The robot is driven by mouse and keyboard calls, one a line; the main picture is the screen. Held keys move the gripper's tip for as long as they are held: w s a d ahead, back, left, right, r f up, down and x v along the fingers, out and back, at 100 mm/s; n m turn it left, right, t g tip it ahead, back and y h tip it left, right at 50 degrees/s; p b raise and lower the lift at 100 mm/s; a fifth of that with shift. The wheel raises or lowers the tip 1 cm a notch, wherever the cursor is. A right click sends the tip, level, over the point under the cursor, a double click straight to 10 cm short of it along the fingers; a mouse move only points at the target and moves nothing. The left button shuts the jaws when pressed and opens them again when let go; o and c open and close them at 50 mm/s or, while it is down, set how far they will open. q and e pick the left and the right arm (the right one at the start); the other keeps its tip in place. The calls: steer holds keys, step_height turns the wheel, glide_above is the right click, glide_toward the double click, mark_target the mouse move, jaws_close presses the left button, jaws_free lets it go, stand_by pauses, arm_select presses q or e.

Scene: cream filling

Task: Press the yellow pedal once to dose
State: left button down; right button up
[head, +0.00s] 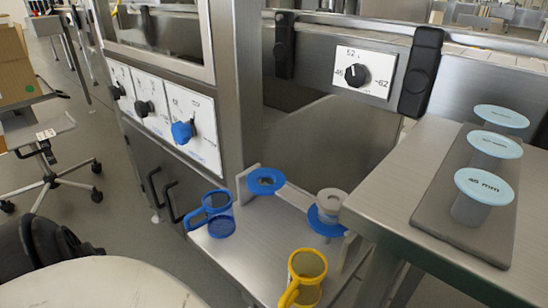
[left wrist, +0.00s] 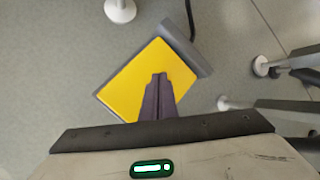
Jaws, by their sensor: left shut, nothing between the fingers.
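The yellow pedal (left wrist: 135,80) lies on the grey floor in the left wrist view, a flat yellow plate set at an angle with a grey housing (left wrist: 182,50) along its upper right side. My left gripper (left wrist: 160,76) is shut and empty, its dark fingers overlapping the pedal's middle in the picture. I cannot tell whether the fingertips touch the pedal or hang above it. The fingers hide the plate's lower right part. The pedal does not show in the head view. My right gripper is in neither view.
A dark cable (left wrist: 190,18) runs from the pedal housing.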

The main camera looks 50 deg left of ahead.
arm_select(q)
steer(key=shift+s+d+f, duration=0.15)
steer(key=shift+s+f, duration=0.05)
steer(key=shift+f, duration=0.75)
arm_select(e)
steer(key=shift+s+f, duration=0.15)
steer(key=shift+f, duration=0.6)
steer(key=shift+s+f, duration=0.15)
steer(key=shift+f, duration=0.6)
arm_select(q)
steer(key=shift+r, duration=0.1)
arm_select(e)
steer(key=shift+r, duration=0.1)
arm_select(q)
step_height(320, 180, up, 2)
steer(key=p, duration=0.2)
steer(key=shift+w+r+p, duration=0.1)
steer(key=shift+r+p, duration=0.15)
steer(key=shift+p, duration=0.05)
steer(key=shift+w+r+p, duration=0.1)
steer(key=shift+r+p, duration=0.45)
steer(key=shift+w+r, duration=0.1)
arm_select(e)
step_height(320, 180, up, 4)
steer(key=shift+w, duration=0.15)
arm_select(q)
steer(key=shift+a+r, duration=0.1)
steer(key=shift+a, duration=0.1)
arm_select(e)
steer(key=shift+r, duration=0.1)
